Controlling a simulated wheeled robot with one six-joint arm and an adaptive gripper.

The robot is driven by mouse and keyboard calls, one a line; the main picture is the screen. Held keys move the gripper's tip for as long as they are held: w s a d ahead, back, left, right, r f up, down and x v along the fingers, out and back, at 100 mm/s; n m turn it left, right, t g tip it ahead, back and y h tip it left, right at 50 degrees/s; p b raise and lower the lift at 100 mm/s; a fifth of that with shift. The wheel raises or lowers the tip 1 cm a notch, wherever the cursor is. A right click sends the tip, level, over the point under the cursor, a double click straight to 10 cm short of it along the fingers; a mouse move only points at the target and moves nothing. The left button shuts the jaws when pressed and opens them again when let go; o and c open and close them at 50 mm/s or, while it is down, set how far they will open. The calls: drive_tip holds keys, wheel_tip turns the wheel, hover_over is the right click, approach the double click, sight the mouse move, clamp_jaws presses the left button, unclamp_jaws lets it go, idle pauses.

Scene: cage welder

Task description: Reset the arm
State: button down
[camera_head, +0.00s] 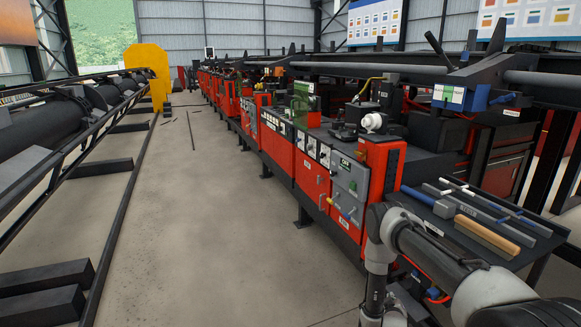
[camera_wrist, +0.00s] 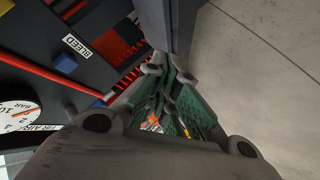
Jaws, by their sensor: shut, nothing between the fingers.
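My arm (camera_head: 435,250) reaches in from the lower right in the head view. It bends at a joint beside the front end of the red machine, and its lower link hangs down toward the bottom edge. My gripper cannot be made out clearly in the head view. In the wrist view my gripper (camera_wrist: 170,95) fills the middle, with grey knuckles and dark green finger parts. It is shut and holds nothing. A small red and orange patch shows between the finger links.
The red machine line (camera_head: 320,165) runs along the right. A tool tray (camera_head: 520,250) with a hammer (camera_head: 445,207) lies close to my arm. A pressure gauge (camera_wrist: 18,115) and a BLEED label (camera_wrist: 76,45) are near my gripper. Open concrete floor (camera_head: 220,220) lies left.

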drive_tip(key=s+a+f+m+g+y, duration=0.1)
drive_tip(key=s+a+f+g+y, duration=0.1)
drive_tip(key=s+f+g, duration=0.3)
drive_tip(key=s+a+r+m+g+y, duration=0.1)
drive_tip(key=s+a+r+g+y, duration=0.1)
drive_tip(key=s+a+r+g, duration=0.4)
drive_tip(key=s+r+g+y, duration=0.1)
drive_tip(key=s+r, duration=0.2)
drive_tip(key=r, duration=0.8)
drive_tip(key=s+a+r+m+g, duration=0.1)
drive_tip(key=s+r, duration=0.1)
drive_tip(key=r, duration=0.9)
drive_tip(key=s+r+g+y, duration=0.1)
drive_tip(key=s+r, duration=0.2)
drive_tip(key=r, duration=0.7)
drive_tip(key=s+r+t, duration=0.2)
drive_tip(key=s+r, duration=0.4)
drive_tip(key=r, duration=0.4)
drive_tip(key=s+d+r+t, duration=0.1)
drive_tip(key=s+r+t, duration=0.1)
drive_tip(key=s+r, duration=0.4)
drive_tip(key=s+d+r+t, duration=0.1)
drive_tip(key=s+r, duration=0.5)
drive_tip(key=r, duration=0.8)
drive_tip(key=shift+r+t+h, duration=0.3)
drive_tip(key=shift+t+h, duration=0.1)
drive_tip(key=shift+t, duration=0.5)
drive_tip(key=c, duration=2.2)
unclamp_jaws()
